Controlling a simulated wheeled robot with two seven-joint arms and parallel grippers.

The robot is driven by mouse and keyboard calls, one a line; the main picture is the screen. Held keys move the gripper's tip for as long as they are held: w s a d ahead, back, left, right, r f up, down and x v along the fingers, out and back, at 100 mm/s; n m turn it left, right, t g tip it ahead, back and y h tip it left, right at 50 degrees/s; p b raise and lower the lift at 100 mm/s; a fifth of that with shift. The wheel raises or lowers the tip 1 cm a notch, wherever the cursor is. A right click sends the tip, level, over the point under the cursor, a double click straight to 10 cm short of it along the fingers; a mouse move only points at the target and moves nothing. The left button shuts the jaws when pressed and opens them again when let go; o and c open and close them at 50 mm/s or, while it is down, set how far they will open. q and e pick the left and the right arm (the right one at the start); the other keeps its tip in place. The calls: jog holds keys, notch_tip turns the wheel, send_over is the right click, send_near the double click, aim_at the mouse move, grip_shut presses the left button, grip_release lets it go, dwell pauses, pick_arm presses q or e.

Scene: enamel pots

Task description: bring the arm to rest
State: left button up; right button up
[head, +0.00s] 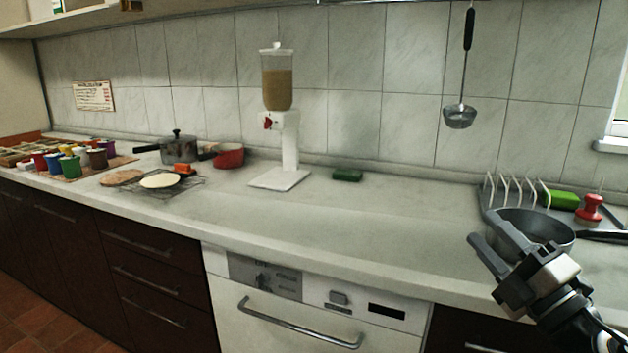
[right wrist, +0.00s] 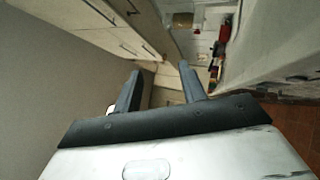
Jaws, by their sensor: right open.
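My right gripper (head: 493,245) is at the lower right of the head view, in front of a grey metal pan and near the counter's front edge. Its two fingers are apart with nothing between them. In the right wrist view the gripper (right wrist: 160,85) also shows open and empty, with cupboards and a counter in the distance beyond the fingers. My left gripper does not show in the head view.
The grey pan (head: 545,229) stands on the right of the counter (head: 400,220), by a rack (head: 512,190), a green sponge (head: 562,199) and a red-handled brush (head: 590,208). A cereal dispenser (head: 290,150) and a lidded pot (head: 180,149) stand farther left. The counter's middle is mostly clear.

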jog(key=s+a+f+m+g+h+p, duration=0.1)
jog(key=s+f+m+h, duration=0.15)
jog(key=f+m, duration=0.35)
jog(key=s+a+f+m+g+h, duration=0.1)
jog(key=s+a+f+m+h, duration=0.15)
jog(key=f+m, duration=0.4)
jog(key=s+a+f+m+g+p, duration=0.1)
jog(key=s+a+f+m+g, duration=0.3)
jog(key=s+f, duration=0.3)
jog(key=s+a+f+m+g+p, duration=0.1)
jog(key=s+a+f+m+g, duration=0.3)
jog(key=s+f, duration=0.4)
jog(key=shift+a+f+m+h, duration=0.4)
jog(key=shift+a+f+m, duration=0.3)
jog(key=shift+a+m, duration=0.2)
jog(key=shift+w+d, duration=0.1)
jog(key=shift+c, duration=0.5)
jog(key=shift+d, duration=0.1)
